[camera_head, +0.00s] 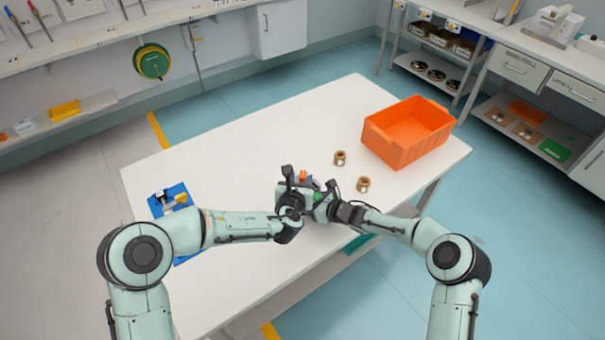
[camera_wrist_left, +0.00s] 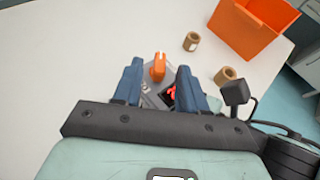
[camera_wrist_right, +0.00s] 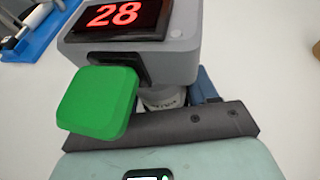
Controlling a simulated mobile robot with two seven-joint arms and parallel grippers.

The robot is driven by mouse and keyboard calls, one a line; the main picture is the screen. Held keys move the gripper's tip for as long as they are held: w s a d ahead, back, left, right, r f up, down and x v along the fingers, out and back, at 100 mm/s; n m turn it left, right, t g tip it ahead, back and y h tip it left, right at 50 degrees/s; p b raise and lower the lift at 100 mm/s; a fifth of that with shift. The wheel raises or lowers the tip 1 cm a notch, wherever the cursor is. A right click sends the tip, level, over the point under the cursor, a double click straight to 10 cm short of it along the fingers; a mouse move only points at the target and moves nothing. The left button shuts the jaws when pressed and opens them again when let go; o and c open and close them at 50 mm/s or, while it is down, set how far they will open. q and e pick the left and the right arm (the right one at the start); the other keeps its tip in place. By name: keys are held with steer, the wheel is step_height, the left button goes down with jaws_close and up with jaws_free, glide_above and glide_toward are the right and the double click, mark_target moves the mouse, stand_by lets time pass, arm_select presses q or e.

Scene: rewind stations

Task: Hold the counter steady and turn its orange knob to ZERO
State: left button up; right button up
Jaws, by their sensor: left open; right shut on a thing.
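The counter (camera_wrist_right: 180,58) is a grey box with a red lit display (camera_wrist_right: 122,14) reading 28 in the right wrist view. A green block (camera_wrist_right: 98,102) juts from its side. Its orange knob (camera_wrist_left: 157,68) stands up in the left wrist view and also shows in the head view (camera_head: 303,175). My left gripper (camera_wrist_left: 158,72) is open, its blue fingers on either side of the knob; I cannot tell whether they touch it. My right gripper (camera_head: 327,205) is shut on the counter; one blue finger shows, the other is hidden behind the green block. The ZERO mark is not readable.
The white table (camera_head: 240,140) bears an orange crate (camera_head: 390,145) at the back right and two brown rolls, one nearer (camera_head: 363,185) and one farther (camera_head: 340,158). A blue tray (camera_head: 160,208) with small items lies at the left. The table's middle back is clear.

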mark_target(302, 174)
arm_select(q)
steer(key=shift+x, duration=2.25)
steer(key=shift+r, duration=0.1)
jaws_close()
steer(key=shift+d+n+y, duration=0.15)
steer(key=shift+n+y, duration=0.55)
steer(key=shift+y, duration=0.1)
steer(key=shift+n+y, duration=0.9)
steer(key=shift+y, duration=0.1)
jaws_free()
